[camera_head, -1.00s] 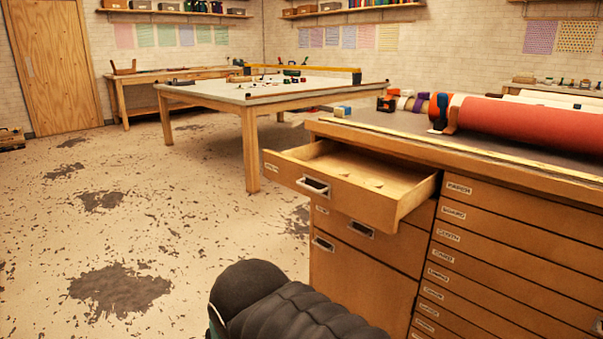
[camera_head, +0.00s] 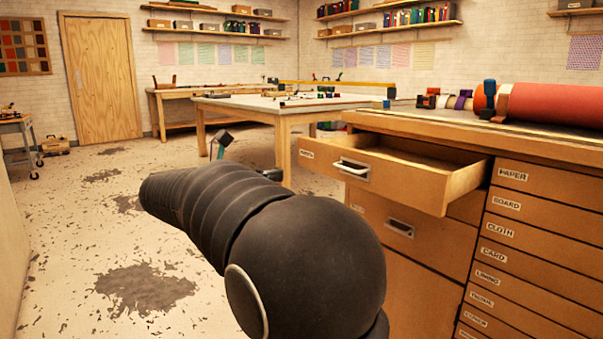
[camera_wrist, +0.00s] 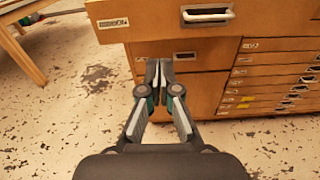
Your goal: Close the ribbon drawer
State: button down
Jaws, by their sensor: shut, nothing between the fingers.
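The ribbon drawer (camera_head: 400,178) is the top left drawer of the wooden cabinet. It stands pulled out, its empty-looking inside showing, with a pale metal handle (camera_head: 353,169) on its front. Its label is too small to read surely. In the wrist view the drawer front (camera_wrist: 155,27) and handle (camera_wrist: 207,15) are at the top edge. My gripper (camera_wrist: 160,72) is shut and empty. Its fingertips appear just below the drawer front in that view, apart from the handle. In the head view my dark arm hides most of my gripper.
Below the drawer are closed cabinet fronts (camera_head: 432,245), with a column of labelled drawers (camera_head: 530,235) to the right. Rolls, including a large red one (camera_head: 570,105), lie on the top. A work table (camera_head: 285,110) stands behind. Floor at left is open.

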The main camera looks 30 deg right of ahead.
jog(key=b, duration=0.2)
send_near(327, 160)
jog(key=shift+h, duration=0.3)
jog(key=d, duration=0.5)
jog(key=shift+w+d+f, duration=0.25)
jog(key=shift+d+f, duration=0.05)
jog(key=shift+w+d, duration=0.1)
jog(key=shift+d, duration=0.6)
jog(key=shift+n, duration=0.3)
